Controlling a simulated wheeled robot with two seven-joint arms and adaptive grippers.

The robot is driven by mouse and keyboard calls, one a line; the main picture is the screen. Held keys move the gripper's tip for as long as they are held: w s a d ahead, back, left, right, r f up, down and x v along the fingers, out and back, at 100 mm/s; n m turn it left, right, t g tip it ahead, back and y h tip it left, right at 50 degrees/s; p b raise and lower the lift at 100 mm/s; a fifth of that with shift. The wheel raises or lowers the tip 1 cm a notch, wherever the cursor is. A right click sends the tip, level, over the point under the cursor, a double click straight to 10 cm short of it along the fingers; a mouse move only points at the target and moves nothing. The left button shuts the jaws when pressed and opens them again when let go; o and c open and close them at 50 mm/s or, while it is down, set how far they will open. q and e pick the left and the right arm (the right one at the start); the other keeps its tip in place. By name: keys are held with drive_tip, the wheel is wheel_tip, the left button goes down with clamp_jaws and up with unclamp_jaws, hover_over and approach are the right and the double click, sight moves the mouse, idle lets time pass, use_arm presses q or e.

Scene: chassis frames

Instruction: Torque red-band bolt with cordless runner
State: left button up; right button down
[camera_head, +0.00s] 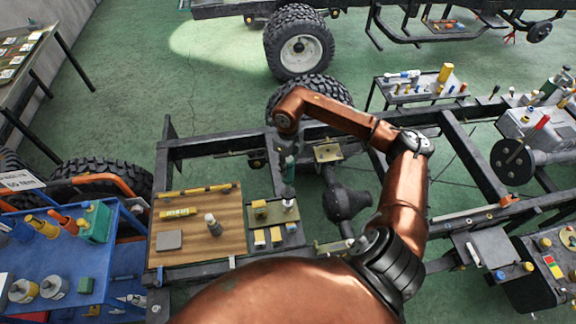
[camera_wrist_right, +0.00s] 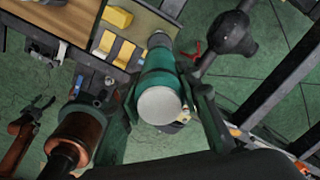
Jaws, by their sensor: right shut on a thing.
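My right gripper (camera_wrist_right: 165,108) is shut on the green cylindrical body of a tool, which I take to be the cordless runner (camera_wrist_right: 160,75). Its pale round end faces the wrist camera. In the head view the green tool (camera_head: 291,168) hangs below my right wrist, over the chassis beside the parts tray. A dark shape on a copper arm at the left of the wrist view seems to be my left gripper (camera_wrist_right: 32,112); its fingers are unclear. The head view does not show it. I cannot make out a red-band bolt.
A wooden board (camera_head: 215,251) with several small items and a tray of yellow blocks (camera_head: 260,208) lie left of the tool. A black axle housing (camera_head: 346,202) is to its right. A blue cart (camera_head: 70,262) stands at left. Black chassis rails surround the work area.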

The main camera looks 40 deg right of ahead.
drive_tip(key=shift+w+f+b, duration=0.1)
drive_tip(key=shift+f+b, duration=0.9)
drive_tip(key=shift+b, duration=0.05)
idle(0.9)
drive_tip(key=shift+f+b, duration=0.5)
drive_tip(key=shift+f, duration=0.15)
idle(1.6)
drive_tip(key=shift+s+f+b, duration=0.1)
drive_tip(key=shift+s+b, duration=0.1)
drive_tip(key=shift+b, duration=0.3)
idle(1.5)
drive_tip(key=shift+w+r+p, duration=0.15)
drive_tip(key=shift+r+p, duration=0.45)
drive_tip(key=shift+r, duration=1.1)
